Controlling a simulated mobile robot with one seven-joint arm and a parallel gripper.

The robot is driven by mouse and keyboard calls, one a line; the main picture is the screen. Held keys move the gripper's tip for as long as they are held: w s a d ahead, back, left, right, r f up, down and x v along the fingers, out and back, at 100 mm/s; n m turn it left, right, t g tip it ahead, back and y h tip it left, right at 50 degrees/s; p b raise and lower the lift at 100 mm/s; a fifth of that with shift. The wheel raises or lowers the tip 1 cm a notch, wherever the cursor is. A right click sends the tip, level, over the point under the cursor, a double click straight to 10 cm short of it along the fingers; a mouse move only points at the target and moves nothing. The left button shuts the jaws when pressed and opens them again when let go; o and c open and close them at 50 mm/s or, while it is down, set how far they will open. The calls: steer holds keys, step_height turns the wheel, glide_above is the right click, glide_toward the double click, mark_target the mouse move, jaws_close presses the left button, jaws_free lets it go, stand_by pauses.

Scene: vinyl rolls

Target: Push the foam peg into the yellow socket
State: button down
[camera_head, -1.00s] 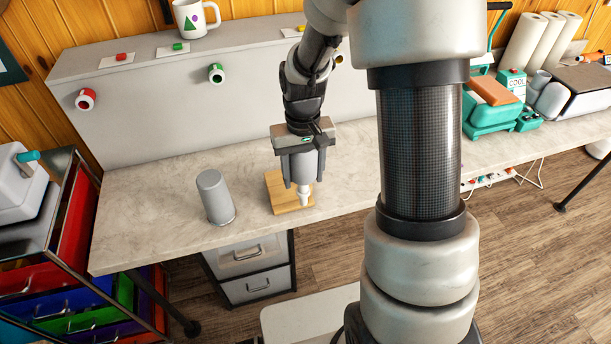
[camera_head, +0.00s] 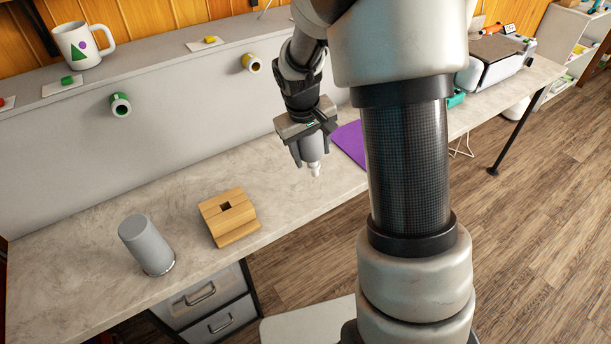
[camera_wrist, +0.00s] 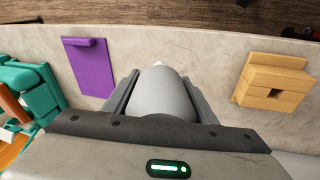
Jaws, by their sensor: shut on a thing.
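The yellow socket (camera_head: 251,63) is a short round tube with a dark opening on the grey upright panel. A small yellow piece (camera_head: 210,40), perhaps the foam peg, lies on a white card on the ledge above and left of it. My gripper (camera_head: 314,150) is shut on a grey rounded tool with a white tip (camera_head: 313,168), tip down above the counter. The tool also shows between the fingers in the wrist view (camera_wrist: 162,95). My gripper is below and right of the socket, apart from it. The socket is not visible in the wrist view.
A wooden block with a square hole (camera_head: 242,227) and a grey cylinder (camera_head: 145,243) stand on the counter at left. A purple mat (camera_wrist: 88,65) lies on the counter. A green socket (camera_head: 120,105), a green piece (camera_head: 68,80) and a mug (camera_head: 80,45) are further left.

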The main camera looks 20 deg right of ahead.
steer(key=shift+w+d+r+n+t+b, duration=1.15)
steer(key=shift+w+r+n+t+b, duration=1.5)
steer(key=shift+w+n+t+b, duration=2)
steer(key=s+a+r+n+t+y+b, duration=0.2)
steer(key=s+a+r+t+y+b, duration=0.1)
steer(key=a+r+t+y+b, duration=0.2)
steer(key=r+y, duration=0.1)
steer(key=y, duration=0.1)
steer(key=shift+s+r+n+t+y+b, duration=0.15)
steer(key=shift+r+n+t+y+b, duration=0.1)
steer(key=shift+n+t+y+b, duration=0.1)
steer(key=shift+b, duration=0.35)
steer(key=b+x, duration=0.1)
steer(key=x, duration=0.5)
steer(key=shift+b, duration=0.3)
steer(key=shift+b, duration=0.45)
